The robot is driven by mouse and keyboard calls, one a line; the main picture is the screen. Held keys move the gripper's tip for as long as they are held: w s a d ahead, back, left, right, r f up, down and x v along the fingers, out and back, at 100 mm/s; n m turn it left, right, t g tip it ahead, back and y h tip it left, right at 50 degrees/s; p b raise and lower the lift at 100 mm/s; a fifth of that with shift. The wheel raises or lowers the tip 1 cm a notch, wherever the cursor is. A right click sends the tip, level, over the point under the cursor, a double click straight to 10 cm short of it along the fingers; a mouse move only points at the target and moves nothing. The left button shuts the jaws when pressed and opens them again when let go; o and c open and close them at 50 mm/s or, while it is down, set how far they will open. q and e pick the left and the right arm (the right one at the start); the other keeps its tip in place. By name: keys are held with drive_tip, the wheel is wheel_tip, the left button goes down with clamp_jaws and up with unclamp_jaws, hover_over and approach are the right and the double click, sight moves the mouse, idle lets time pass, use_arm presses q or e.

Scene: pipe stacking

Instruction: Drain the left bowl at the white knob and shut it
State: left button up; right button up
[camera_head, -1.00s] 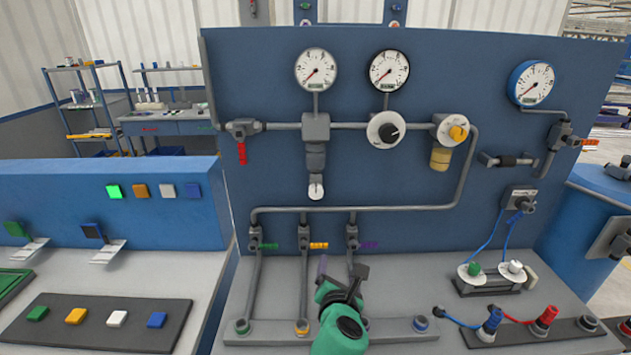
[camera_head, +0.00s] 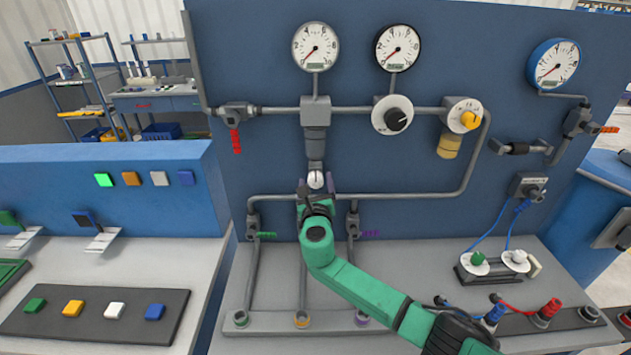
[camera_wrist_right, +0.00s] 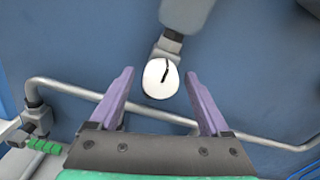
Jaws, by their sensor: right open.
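The white knob (camera_head: 316,179) is at the bottom of the left bowl (camera_head: 316,142), a grey filter bowl hanging from the pipe under the left gauge. The knob's round face with a dark mark also shows in the right wrist view (camera_wrist_right: 161,78). My right gripper (camera_head: 317,186) is just in front of and slightly below the knob. Its two purple fingers (camera_wrist_right: 158,92) are open, one on either side of the knob, with gaps between. I cannot tell whether the tips reach its depth. My left gripper is not in view.
A grey pipe (camera_head: 400,195) runs across the panel close below the knob. The regulator dial (camera_head: 393,115) and a second, yellow bowl (camera_head: 449,145) are to the right. A red-handled valve (camera_head: 236,140) is left. Green (camera_head: 267,235) and purple valve handles flank my arm.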

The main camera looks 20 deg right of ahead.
drive_tip(key=shift+w, duration=0.1)
drive_tip(key=shift+r, duration=0.15)
clamp_jaws()
